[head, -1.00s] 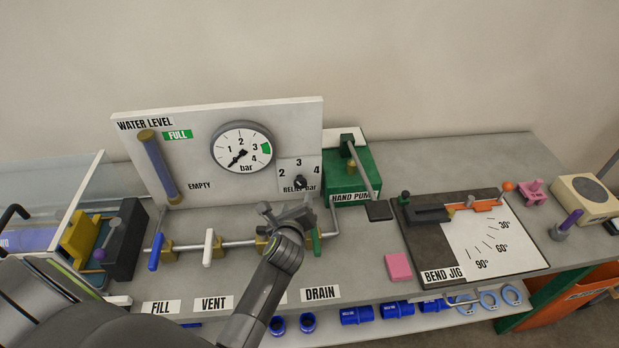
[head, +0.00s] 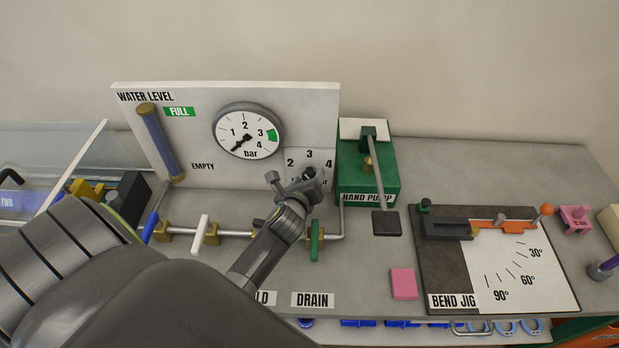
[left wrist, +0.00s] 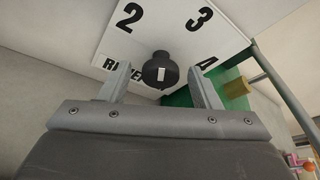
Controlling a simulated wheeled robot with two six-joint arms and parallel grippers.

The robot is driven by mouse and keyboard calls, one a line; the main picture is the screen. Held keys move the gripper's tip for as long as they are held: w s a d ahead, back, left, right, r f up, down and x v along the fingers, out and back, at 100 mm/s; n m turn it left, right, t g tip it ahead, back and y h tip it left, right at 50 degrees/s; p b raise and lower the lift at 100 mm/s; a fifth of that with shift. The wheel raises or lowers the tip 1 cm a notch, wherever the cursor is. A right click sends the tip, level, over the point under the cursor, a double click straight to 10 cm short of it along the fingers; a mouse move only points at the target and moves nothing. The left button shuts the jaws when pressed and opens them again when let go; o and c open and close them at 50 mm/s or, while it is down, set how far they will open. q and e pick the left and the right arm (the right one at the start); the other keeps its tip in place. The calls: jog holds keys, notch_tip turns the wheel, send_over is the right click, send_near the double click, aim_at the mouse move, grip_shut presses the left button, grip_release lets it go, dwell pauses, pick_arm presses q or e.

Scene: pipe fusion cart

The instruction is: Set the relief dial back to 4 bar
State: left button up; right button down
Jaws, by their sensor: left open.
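The relief dial's dark knob (left wrist: 161,68) shows in the left wrist view, with a short white mark on its face. It sits on a white plate (left wrist: 160,25) marked 2, 3 and a partly covered 4. Which number the mark points to is hard to tell. My left gripper (left wrist: 158,76) is open, with one finger on each side of the knob in that view and gaps between. In the head view my left gripper (head: 293,180) is in front of the dial plate (head: 323,157) and hides much of the dial. My right gripper is not in view.
The pressure gauge (head: 246,128) on the white panel reads near its low end. The green hand pump (head: 360,182) stands just right of the dial. Valve handles, white (head: 200,234) and green (head: 316,242), stand below. A pink block (head: 403,283) lies on the bench.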

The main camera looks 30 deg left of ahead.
pick_arm(q)
jog(key=c, duration=1)
